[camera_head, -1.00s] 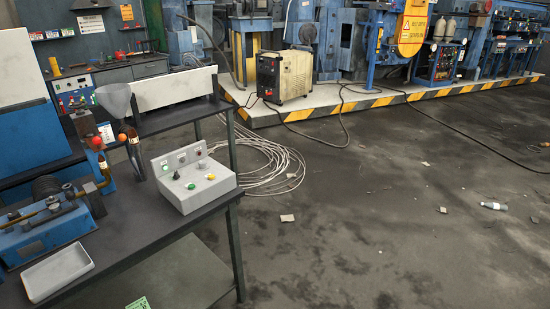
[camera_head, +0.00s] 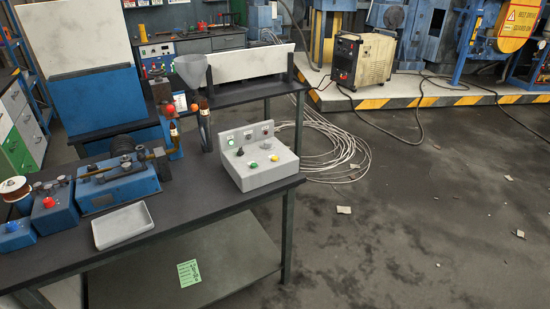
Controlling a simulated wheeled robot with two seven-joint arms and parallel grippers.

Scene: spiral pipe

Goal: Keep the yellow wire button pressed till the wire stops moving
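The yellow button (camera_head: 273,158) is on the top face of a grey control box (camera_head: 262,177) on the dark workbench (camera_head: 200,212). A green button (camera_head: 252,166) and a black knob (camera_head: 239,152) are on the same box. Small buttons and switches show on its raised back panel. Nothing touches the yellow button. A spool of reddish-brown wire (camera_head: 22,188) stands at the bench's left end, beside small blue boxes. A blue machine (camera_head: 120,188) with a brass-coloured rod stands to its right. Neither of my grippers is in view.
A shallow grey tray (camera_head: 122,226) lies at the bench's front edge. A grey funnel (camera_head: 190,70) stands behind the machine. Coiled cable (camera_head: 345,150) lies on the floor behind the box. The floor at right is mostly clear.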

